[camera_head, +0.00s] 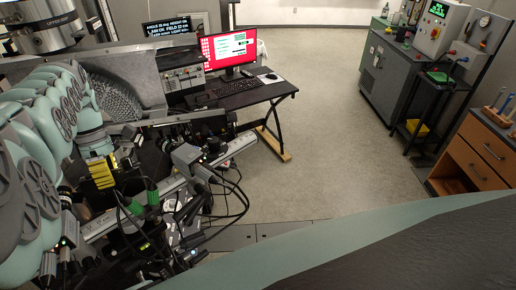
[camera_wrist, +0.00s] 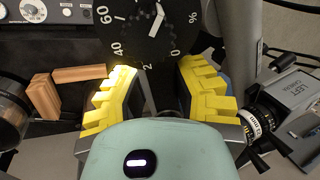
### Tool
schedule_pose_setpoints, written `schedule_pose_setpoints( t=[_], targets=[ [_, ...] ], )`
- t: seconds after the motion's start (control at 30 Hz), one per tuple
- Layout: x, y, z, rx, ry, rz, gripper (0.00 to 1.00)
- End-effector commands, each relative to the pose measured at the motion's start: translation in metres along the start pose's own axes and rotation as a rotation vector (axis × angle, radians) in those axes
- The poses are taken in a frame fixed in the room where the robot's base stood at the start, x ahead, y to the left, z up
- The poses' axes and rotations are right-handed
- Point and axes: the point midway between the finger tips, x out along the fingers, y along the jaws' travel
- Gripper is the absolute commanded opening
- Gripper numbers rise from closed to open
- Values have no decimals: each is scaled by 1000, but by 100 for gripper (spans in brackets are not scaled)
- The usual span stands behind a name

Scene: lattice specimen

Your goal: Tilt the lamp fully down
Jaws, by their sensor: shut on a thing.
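My gripper (camera_wrist: 160,82) has yellow stepped finger pads, set apart on either side of a dark part (camera_wrist: 160,92). It is shut on that dark part, whose shape is mostly hidden by my gripper body. A black dial (camera_wrist: 150,30) with white numbers and a pale pointer is just beyond the fingertips. I cannot tell for sure which part is the lamp. A bright glow falls on the left pad. In the head view my gripper's yellow pads (camera_head: 101,176) are at the left, among dark instruments and cables.
Wooden blocks (camera_wrist: 44,96) lie left of my gripper in the wrist view. A grey labelled device (camera_wrist: 295,110) is close on the right. Rails and loose cables (camera_head: 225,185) crowd the bench. A desk with a red monitor (camera_head: 229,48) stands behind; the floor (camera_head: 330,130) is clear.

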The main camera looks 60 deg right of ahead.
Motion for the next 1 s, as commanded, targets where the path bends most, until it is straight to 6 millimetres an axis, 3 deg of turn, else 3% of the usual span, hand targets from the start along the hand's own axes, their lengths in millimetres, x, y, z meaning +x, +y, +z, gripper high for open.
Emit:
schedule_pose_setpoints(
  t=[0.5, 0.53, 0.8, 1.0],
  targets=[
    [0, 3, 1, 2, 1, -1, 0],
    [0, 3, 1, 2, 0, -2, 31],
    [0, 2, 1, 2, 0, -7, 57],
    [0, 1, 1, 1, 0, -9, 57]
  ],
)
